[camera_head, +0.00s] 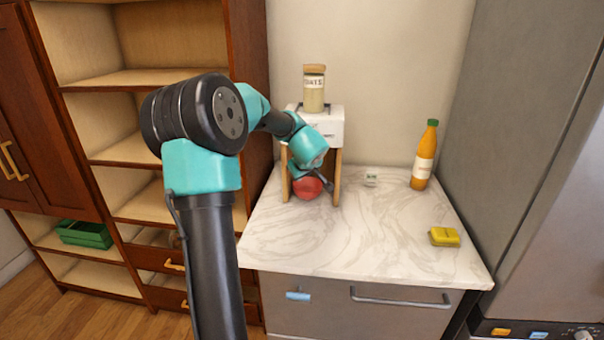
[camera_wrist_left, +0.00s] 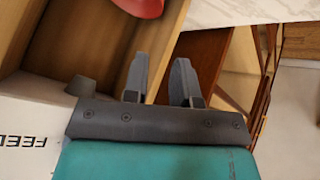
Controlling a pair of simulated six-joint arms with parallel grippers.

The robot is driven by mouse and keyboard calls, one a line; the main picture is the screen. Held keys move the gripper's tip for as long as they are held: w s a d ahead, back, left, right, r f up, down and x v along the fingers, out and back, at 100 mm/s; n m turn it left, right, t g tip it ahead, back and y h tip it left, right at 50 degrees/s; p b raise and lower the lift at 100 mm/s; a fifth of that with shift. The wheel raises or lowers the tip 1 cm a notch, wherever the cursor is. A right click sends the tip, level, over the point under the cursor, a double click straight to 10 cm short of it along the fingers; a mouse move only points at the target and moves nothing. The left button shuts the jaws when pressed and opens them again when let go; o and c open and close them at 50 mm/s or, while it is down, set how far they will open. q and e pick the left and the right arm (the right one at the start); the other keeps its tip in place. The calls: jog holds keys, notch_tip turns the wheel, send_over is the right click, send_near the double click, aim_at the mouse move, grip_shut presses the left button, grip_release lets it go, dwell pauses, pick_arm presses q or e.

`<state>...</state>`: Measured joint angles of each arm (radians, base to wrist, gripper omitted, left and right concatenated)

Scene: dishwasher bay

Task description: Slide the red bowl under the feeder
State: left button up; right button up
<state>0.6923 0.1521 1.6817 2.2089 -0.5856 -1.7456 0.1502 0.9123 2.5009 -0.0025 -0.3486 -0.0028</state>
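The red bowl (camera_head: 306,188) sits on the marble counter beneath the feeder (camera_head: 328,127), between its wooden legs. The feeder is a white box on those legs. My left arm reaches across, and its left gripper (camera_head: 325,182) is low at the feeder, close beside the bowl, partly hidden by the wrist. In the left wrist view the left gripper (camera_wrist_left: 161,60) has its two fingers apart with nothing between them. The red bowl's edge (camera_wrist_left: 138,6) shows at the top, apart from the fingers. The feeder's lettered white side (camera_wrist_left: 28,140) is at the left. My right gripper is not in view.
A jar (camera_head: 314,90) stands on the feeder. An orange bottle (camera_head: 423,158), a small white item (camera_head: 371,177) and a yellow sponge-like block (camera_head: 444,237) stand to the right. The counter's front middle (camera_head: 350,240) is clear. Wooden shelves (camera_head: 120,150) are at the left.

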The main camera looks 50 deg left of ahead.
aim_at(297, 191)
pick_arm(q)
jog(key=x, duration=1.7)
jog(key=shift+w+a+f, duration=0.1)
jog(key=shift+w+a, duration=0.05)
jog(key=shift+c, duration=0.3)
grip_shut()
